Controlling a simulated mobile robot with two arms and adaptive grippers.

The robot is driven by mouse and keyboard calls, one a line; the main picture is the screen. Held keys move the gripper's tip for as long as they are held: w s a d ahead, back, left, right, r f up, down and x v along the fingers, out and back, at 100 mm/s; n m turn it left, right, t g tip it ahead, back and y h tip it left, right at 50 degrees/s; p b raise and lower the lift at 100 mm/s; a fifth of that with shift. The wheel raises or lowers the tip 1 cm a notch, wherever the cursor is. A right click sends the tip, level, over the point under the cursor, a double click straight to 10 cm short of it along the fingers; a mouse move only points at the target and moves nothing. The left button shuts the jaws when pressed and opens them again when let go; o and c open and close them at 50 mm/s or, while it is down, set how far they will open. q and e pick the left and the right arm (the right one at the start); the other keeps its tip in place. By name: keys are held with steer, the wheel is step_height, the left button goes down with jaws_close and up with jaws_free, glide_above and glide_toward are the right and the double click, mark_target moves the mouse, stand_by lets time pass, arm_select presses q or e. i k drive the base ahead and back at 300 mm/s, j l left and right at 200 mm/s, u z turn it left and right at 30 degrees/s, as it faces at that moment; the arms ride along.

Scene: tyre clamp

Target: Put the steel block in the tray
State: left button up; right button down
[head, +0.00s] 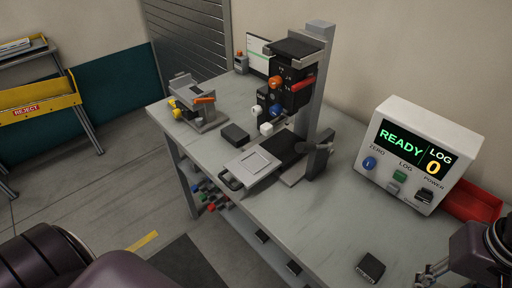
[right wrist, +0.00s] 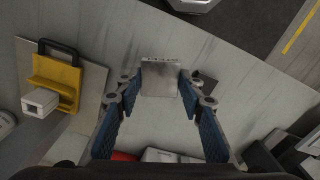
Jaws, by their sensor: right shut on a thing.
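The steel block (right wrist: 160,78) is a grey, flat piece with a row of small dark marks along one edge, in the right wrist view. My right gripper (right wrist: 160,88) is shut on it, with a finger at each side. In the head view part of my right arm shows at the lower right edge; its fingertips are not clear there. A grey plate with a shallow recess and a dark handle (head: 255,162) sits below the upright machine. My left gripper is not in view.
A display box (head: 418,155) reads READY and LOG 0. A dark flat block (head: 371,266) lies near the bench's front edge, another dark block (head: 235,134) beside the machine (head: 292,90). A yellow handled piece (right wrist: 58,80) shows in the wrist view.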

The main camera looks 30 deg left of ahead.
mark_target(255, 162)
steer(key=j+u, duration=0.15)
steer(key=j, duration=0.65)
steer(key=j+u, duration=0.15)
steer(key=j, duration=0.65)
steer(key=i+j+u, duration=0.1)
steer(key=j, duration=0.7)
